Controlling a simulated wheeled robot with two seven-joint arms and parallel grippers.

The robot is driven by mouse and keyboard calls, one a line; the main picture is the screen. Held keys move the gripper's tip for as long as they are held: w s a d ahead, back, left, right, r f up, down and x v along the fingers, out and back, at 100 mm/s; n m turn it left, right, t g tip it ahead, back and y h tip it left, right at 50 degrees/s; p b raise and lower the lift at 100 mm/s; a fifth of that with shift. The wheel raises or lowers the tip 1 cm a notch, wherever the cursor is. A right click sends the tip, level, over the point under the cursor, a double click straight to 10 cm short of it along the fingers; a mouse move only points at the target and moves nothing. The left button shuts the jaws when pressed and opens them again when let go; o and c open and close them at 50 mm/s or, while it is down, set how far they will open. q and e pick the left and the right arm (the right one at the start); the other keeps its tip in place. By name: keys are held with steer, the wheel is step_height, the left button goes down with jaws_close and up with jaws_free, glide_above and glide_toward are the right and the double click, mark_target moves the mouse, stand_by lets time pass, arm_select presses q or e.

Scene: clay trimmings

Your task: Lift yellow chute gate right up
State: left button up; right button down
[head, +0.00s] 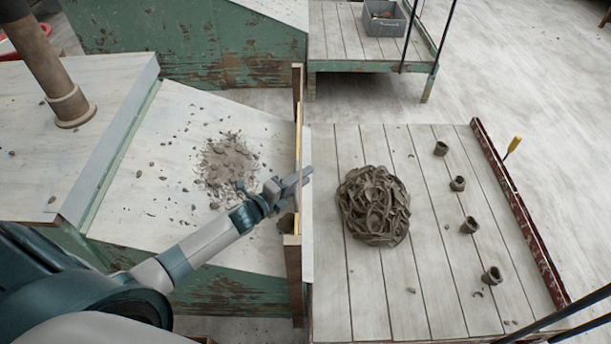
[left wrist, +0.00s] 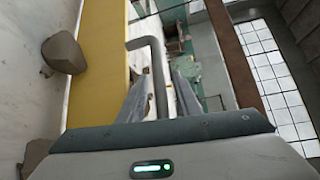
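The yellow chute gate (head: 298,125) shows almost edge-on in the head view, as a thin yellow strip between two brown posts at the chute's right end. In the left wrist view its yellow face (left wrist: 98,62) runs down the left side. A grey bent handle (left wrist: 158,62) stands out from it. My left gripper (head: 306,174) is at the gate. In the left wrist view my left gripper (left wrist: 163,76) has one finger on each side of the handle bar, with narrow gaps, and looks open. My right gripper is not in view.
Clay trimmings (head: 228,160) lie on the chute (head: 150,205) left of the gate. A coiled clay heap (head: 374,205) and several small clay pots (head: 457,184) are on the plank table (head: 430,265) to the right. A grey crate (head: 383,18) stands at the back.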

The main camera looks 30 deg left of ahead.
arm_select(q)
steer(key=shift+w+d, duration=0.2)
steer(key=shift+w, duration=0.4)
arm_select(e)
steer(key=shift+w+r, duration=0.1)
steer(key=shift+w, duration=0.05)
